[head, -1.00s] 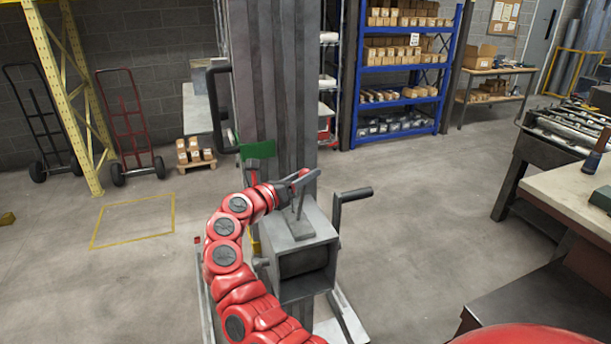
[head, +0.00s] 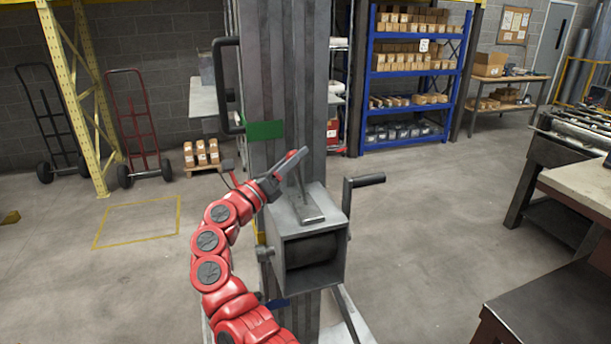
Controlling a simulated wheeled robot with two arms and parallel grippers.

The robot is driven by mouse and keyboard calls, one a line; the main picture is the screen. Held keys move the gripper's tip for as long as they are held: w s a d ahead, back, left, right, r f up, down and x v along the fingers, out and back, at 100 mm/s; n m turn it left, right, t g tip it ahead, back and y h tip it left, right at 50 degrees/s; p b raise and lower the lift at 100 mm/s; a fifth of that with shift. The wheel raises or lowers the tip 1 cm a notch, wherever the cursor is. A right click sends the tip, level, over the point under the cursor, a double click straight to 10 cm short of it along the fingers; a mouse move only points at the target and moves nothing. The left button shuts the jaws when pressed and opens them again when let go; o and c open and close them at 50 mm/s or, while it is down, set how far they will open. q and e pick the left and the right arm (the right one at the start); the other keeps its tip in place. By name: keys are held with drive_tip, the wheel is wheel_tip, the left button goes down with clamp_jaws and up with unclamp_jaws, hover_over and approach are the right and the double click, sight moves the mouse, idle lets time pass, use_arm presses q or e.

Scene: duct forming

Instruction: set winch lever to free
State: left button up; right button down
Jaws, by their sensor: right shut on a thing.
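The winch is a grey metal box (head: 312,250) on the front of a ribbed grey mast, with a dark drum (head: 311,249) in its open front. A crank handle (head: 364,181) sticks out on its right side. The lever is a thin grey bar (head: 303,184) rising from a plate on top of the box, leaning slightly left. My right gripper (head: 291,168), on the red arm, is shut on the upper part of the lever. The fingers partly hide the lever's top. My left gripper is not in view.
The ribbed mast (head: 287,80) stands right behind the winch, with a green plate (head: 264,130) and a black handle (head: 218,85) on its left. A workbench (head: 585,185) is at the right. Floor between is clear. A blue shelf (head: 412,75) stands at the back.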

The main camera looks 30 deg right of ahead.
drive_tip(key=shift+w+a+f+n+t+h+b, duration=0.25)
drive_tip(key=shift+a+n+t+h+b, duration=0.35)
drive_tip(key=shift+b, duration=0.55)
drive_tip(key=shift+w+a+f+n+t+h+b, duration=0.1)
drive_tip(key=shift+a+f+n+t+h+b, duration=0.15)
drive_tip(key=shift+a+f+n+t+b, duration=0.5)
drive_tip(key=shift+w+a+r+n+t+h+b, duration=0.15)
drive_tip(key=shift+a+n+h+b, duration=0.45)
drive_tip(key=shift+b, duration=0.9)
drive_tip(key=shift+a+m, duration=0.15)
drive_tip(key=shift+m, duration=0.1)
drive_tip(key=shift+c, duration=2.2)
unclamp_jaws()
drive_tip(key=b+v, duration=0.3)
drive_tip(key=v, duration=1.4)
drive_tip(key=shift+s+a+b, duration=0.15)
drive_tip(key=shift+a+b, duration=0.1)
drive_tip(key=shift+b, duration=0.15)
